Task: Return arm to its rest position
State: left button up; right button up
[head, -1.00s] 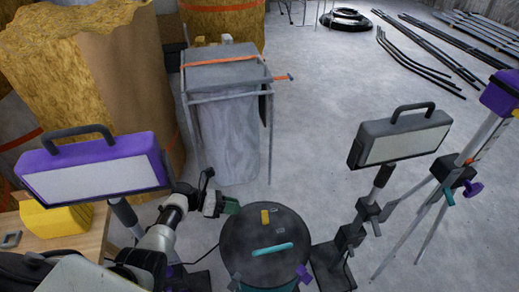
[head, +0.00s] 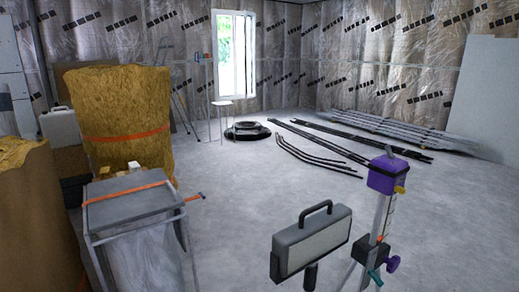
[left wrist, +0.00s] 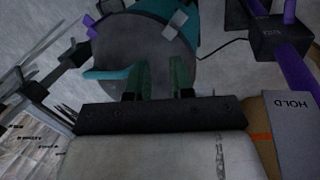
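In the left wrist view my left gripper (left wrist: 160,78) shows two green fingers standing apart, with nothing between them. Behind them is a round dark grey lid (left wrist: 125,50) with teal parts at its edges. The fingers overlap the lid in the picture; I cannot tell whether they touch it. Neither of my arms shows in the head view, and my right gripper is in no view.
In the head view a work lamp (head: 312,240) and a purple-topped tripod (head: 388,175) stand at front right. A grey bag stand (head: 130,200) is at left before an insulation roll (head: 115,105). Black pipes (head: 345,145) lie farther back. The middle floor is clear.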

pick_arm(q)
jog(key=s+r+m+t+y, duration=0.2)
jog(key=s+r+m+y, duration=0.1)
jog(key=s+r+m, duration=0.5)
notch_tip(320, 180, down, 18)
jog(key=f+n+g+p, duration=0.1)
jog(key=p, duration=0.5)
jog(key=s+a+f+p, duration=0.1)
jog(key=s+f+p, duration=0.1)
jog(key=s+f, duration=0.3)
jog(key=s+a+f+g+p, duration=0.1)
jog(key=s+f+p, duration=0.2)
jog(key=s, duration=0.7)
notch_tip(320, 180, down, 2)
jog(key=shift+a+f, duration=0.2)
jog(key=shift+a, duration=0.05)
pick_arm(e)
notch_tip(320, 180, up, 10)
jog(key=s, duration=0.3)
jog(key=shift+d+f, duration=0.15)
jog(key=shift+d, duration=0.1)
